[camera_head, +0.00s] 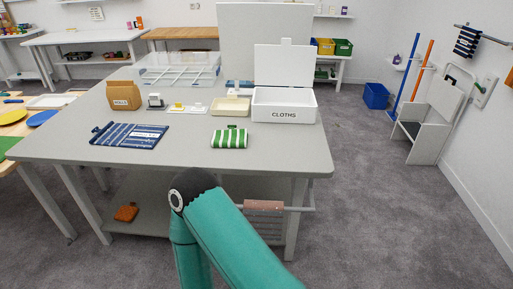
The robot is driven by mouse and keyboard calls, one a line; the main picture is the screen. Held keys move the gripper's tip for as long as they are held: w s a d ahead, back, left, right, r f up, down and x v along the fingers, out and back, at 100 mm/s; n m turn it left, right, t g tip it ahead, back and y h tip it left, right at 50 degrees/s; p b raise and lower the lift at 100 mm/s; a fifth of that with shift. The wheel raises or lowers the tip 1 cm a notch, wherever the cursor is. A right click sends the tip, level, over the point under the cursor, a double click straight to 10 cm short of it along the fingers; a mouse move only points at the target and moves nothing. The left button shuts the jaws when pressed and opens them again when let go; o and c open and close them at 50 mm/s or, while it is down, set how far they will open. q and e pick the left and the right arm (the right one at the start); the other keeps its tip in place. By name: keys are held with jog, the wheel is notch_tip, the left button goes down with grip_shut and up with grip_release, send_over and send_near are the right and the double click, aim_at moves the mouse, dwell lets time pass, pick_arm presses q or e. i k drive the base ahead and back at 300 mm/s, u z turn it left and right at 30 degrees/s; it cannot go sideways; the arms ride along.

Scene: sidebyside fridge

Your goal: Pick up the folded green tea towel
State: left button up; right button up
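The folded green tea towel (229,139) has green and white stripes. It lies flat near the front edge of the grey table (190,148), right of the middle, with a small dark green tab at its back edge. One of my teal arms rises from the bottom of the picture and bends in front of the table, below the towel and apart from it. Neither of my grippers shows in this view.
Behind the towel stand a white open box labelled CLOTHS (283,105) and a shallow cream tray (231,106). A blue striped cloth (130,135) lies left, near a cardboard box (124,95). The tabletop around the towel is clear. A pinkish rolled cloth (264,205) hangs on the front rail.

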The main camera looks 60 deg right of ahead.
aim_at(232, 137)
jog(key=k, duration=0.95)
jog(key=z, duration=0.8)
jog(key=i, duration=1)
jog(key=z, duration=0.1)
